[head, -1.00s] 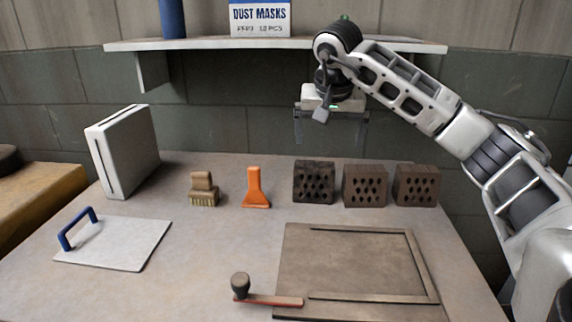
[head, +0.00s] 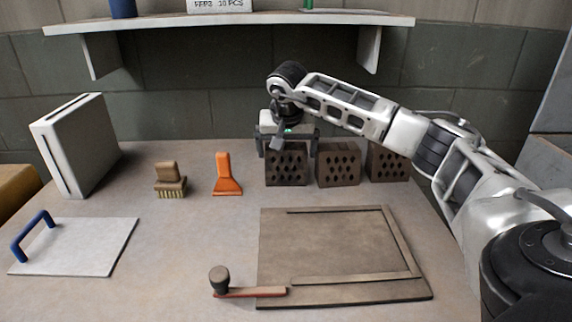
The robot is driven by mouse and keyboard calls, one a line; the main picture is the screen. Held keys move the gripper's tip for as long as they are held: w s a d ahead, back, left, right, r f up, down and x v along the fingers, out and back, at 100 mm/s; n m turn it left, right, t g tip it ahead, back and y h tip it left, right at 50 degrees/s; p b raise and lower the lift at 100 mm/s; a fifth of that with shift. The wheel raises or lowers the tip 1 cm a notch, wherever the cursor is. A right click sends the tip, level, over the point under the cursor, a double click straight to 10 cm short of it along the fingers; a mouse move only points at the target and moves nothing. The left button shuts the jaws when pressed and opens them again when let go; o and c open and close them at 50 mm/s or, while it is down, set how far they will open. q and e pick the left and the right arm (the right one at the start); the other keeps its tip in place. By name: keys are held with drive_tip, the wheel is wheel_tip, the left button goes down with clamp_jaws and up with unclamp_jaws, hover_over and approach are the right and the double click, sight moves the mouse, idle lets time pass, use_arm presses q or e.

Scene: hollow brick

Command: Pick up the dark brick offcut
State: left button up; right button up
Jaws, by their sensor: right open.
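The dark brick offcut (head: 286,173) stands upright at the back of the table, the leftmost and darkest of three perforated bricks. Its front face has several diamond-shaped holes. My right gripper (head: 288,148) is at its top, open and empty, with one finger to the left of the brick's upper part and one to the right. I cannot tell how far the fingers reach down beside it or whether they touch. My left gripper is not in view.
Two brown perforated bricks, one in the middle (head: 339,166) and one at the right (head: 388,164), stand close by. An orange scraper (head: 228,178) and a brush (head: 170,178) stand left. A framed board (head: 335,245) lies in front. A shelf (head: 235,24) hangs above.

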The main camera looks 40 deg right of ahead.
sight(286, 156)
drive_tip(key=x, duration=0.3)
drive_tip(key=shift+a+f, duration=0.1)
drive_tip(key=shift+f, duration=0.25)
drive_tip(key=c, duration=1)
drive_tip(key=shift+r, duration=0.1)
drive_tip(key=shift+r, duration=0.15)
